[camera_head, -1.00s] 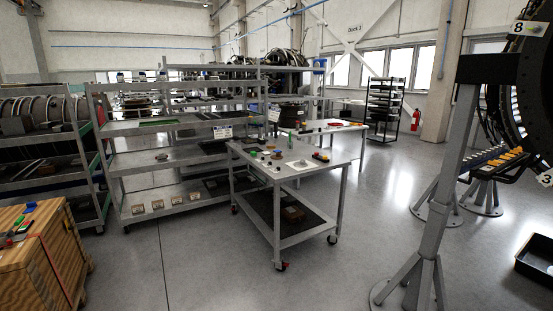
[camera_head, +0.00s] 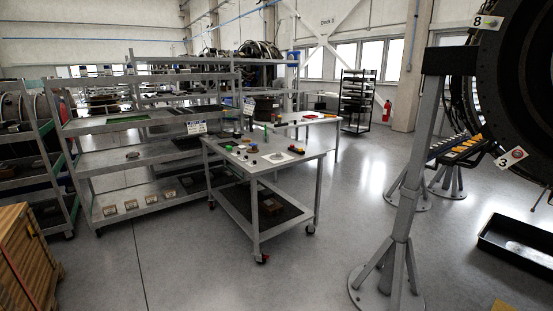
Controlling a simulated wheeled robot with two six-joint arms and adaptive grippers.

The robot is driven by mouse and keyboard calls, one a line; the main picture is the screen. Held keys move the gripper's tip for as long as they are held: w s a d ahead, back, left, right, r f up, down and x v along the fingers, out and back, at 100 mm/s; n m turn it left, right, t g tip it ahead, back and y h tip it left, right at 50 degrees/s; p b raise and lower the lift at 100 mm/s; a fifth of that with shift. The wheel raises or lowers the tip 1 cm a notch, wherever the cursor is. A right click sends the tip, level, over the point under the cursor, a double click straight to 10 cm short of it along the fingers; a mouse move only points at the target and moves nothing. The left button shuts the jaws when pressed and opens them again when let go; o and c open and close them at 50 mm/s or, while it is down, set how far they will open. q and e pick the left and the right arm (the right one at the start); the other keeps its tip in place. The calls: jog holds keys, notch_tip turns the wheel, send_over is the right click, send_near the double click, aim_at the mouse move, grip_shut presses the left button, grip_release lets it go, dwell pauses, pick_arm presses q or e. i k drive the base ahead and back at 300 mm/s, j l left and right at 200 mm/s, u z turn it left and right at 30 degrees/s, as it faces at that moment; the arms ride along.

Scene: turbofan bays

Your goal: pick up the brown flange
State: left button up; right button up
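I cannot make out a brown flange for certain at this distance. A grey wheeled table (camera_head: 262,166) stands in the middle of the view with several small coloured items on its top. A small brown object (camera_head: 271,206) sits on its dark lower shelf; its shape is too small to tell. A round greyish part (camera_head: 132,155) lies on the middle shelf of the rack to the left. Neither of my grippers shows in the head view.
A metal rack (camera_head: 95,172) stands left of the table, and a wooden crate (camera_head: 22,255) is at the lower left. A grey engine stand (camera_head: 404,200) stands at right, with a black tray (camera_head: 515,245) on the floor beyond. Open floor lies in front of the table.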

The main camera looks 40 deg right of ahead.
aim_at(254, 150)
jog(key=i+z, duration=0.3)
jog(key=i, duration=2.85)
jog(key=i+j+z, duration=0.1)
jog(key=i+z, duration=0.15)
jog(key=i, duration=0.35)
jog(key=i+j+z, duration=0.15)
jog(key=i+z, duration=0.15)
jog(key=i, duration=0.3)
jog(key=i+j+z, duration=0.25)
jog(key=i, duration=0.3)
jog(key=i+j+z, duration=0.3)
jog(key=i+j, duration=0.25)
jog(key=i+j+z, duration=0.4)
jog(key=z, duration=0.2)
jog(key=i+j+z, duration=0.15)
jog(key=j+z, duration=0.15)
jog(key=j, duration=0.15)
jog(key=i+j+z, duration=0.1)
jog(key=j+z, duration=0.2)
jog(key=i+j+z, duration=0.1)
jog(key=j+z, duration=0.5)
jog(key=j, duration=0.2)
